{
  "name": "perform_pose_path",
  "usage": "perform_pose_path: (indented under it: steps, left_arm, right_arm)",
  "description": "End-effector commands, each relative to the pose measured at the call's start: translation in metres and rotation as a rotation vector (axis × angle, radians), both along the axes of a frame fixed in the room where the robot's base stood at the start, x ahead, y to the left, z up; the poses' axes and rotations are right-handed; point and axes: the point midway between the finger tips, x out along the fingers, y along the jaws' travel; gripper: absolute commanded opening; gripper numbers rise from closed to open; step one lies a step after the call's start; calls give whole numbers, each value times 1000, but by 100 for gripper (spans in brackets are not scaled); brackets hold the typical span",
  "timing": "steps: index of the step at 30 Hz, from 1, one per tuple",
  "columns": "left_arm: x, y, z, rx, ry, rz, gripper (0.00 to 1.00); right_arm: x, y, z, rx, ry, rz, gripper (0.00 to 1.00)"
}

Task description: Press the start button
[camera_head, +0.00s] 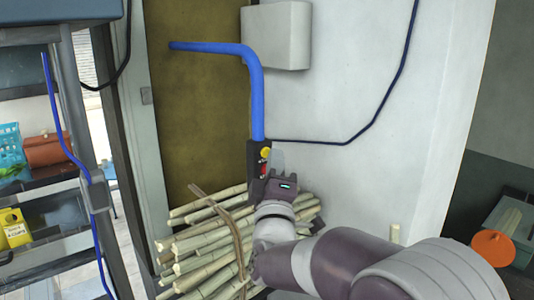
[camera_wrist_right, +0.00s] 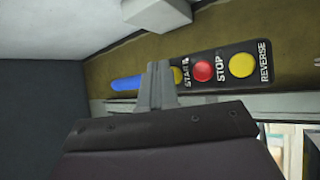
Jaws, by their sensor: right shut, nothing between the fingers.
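A narrow black control panel (camera_head: 254,158) hangs at the lower end of a blue conduit. In the right wrist view the panel (camera_wrist_right: 220,68) carries the labels START, STOP and REVERSE. The yellow start button (camera_wrist_right: 178,75) is partly hidden behind my gripper's fingers. It also shows at the panel's top in the head view (camera_head: 266,153). The red stop button (camera_wrist_right: 203,71) and a larger yellow reverse button (camera_wrist_right: 241,65) are in clear sight. My right gripper (camera_head: 278,157) is shut and empty, its tips close to the start button; I cannot tell if they touch. My left gripper is out of view.
A bundle of sugarcane (camera_head: 205,240) stands below the panel. The blue conduit (camera_head: 256,95) runs up from it, near a white wall box (camera_head: 276,35). A metal shelf (camera_head: 65,245) is at the left. An orange round object (camera_head: 492,247) lies at the lower right.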

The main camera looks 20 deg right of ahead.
Motion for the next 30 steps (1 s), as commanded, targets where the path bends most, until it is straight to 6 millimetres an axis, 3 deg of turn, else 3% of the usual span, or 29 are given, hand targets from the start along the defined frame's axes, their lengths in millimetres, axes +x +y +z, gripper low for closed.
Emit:
perform_pose_path:
  steps: [30]
  left_arm:
    - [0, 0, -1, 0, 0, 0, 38]
  right_arm:
    - [8, 3, 0, 0, 0, 1, 0]
